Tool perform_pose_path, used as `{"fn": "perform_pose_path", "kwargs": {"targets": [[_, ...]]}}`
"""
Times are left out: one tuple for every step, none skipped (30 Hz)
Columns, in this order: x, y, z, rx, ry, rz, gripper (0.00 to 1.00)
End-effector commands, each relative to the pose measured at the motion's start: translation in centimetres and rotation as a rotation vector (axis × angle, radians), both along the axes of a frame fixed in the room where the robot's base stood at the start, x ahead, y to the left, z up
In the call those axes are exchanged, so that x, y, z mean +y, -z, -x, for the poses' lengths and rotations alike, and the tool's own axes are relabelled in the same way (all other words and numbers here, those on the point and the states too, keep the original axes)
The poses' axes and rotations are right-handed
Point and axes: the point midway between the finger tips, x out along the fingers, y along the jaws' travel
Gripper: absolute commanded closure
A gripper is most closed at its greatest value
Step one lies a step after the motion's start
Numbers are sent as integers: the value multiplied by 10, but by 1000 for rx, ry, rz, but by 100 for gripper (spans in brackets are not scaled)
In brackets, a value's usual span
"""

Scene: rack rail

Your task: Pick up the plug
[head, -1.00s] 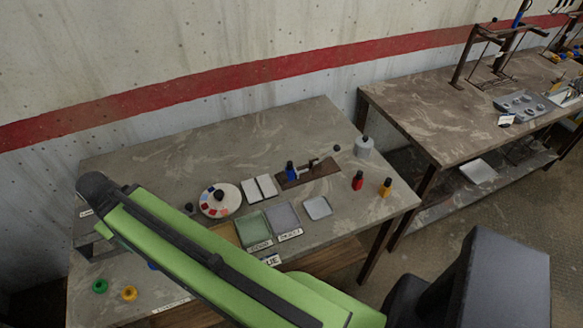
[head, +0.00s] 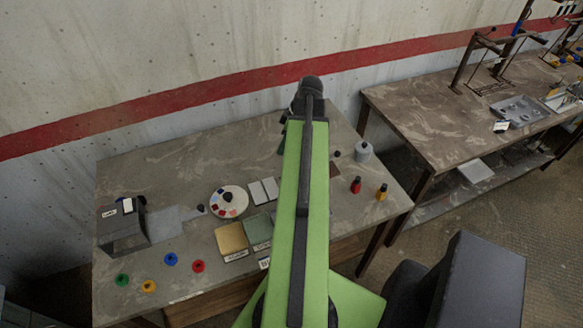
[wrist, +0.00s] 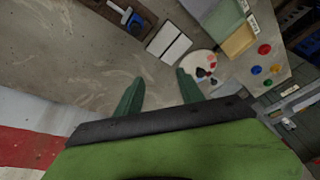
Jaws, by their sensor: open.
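I cannot tell for sure which thing is the plug. A small blue upright piece (wrist: 136,23) stands on a dark brown board (wrist: 115,14) at the top of the wrist view; in the head view my arm hides it and most of the board (head: 335,170). Small round pieces in blue (head: 170,259), red (head: 198,266), green (head: 122,280) and yellow (head: 148,286) lie on the table at the front left. My gripper (wrist: 160,90) is open and empty, its green fingers apart above the table. In the head view it is mostly hidden behind my arm.
A round white palette (head: 229,207), white plates (head: 263,190), a yellow tray (head: 232,238) and a green tray (head: 258,231) lie mid-table. A dark box (head: 124,237) stands left. The back left is clear.

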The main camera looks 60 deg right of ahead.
Motion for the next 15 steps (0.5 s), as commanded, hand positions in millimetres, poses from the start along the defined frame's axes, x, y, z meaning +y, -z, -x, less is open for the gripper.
{"fn": "perform_pose_path", "kwargs": {"targets": [[-19,-12,22,-20,3,10,55],[-27,-14,33,-33,-3,18,55],[-36,-18,46,-49,-9,26,55],[-41,-19,54,-57,-14,33,55],[-46,-21,61,-65,-18,39,55],[-51,-22,69,-73,-23,45,55],[-53,-23,73,-78,-26,49,55],[-55,-24,76,-82,-29,51,55],[-57,-24,79,-85,-30,54,55],[-57,-24,80,-87,-31,55,55],[-58,-24,81,-87,-33,57,55],[-58,-23,81,-87,-33,57,55],[-57,-22,81,-87,-34,56,55],[-57,-20,80,-87,-34,56,55],[-57,-17,79,-87,-33,56,55]]}}
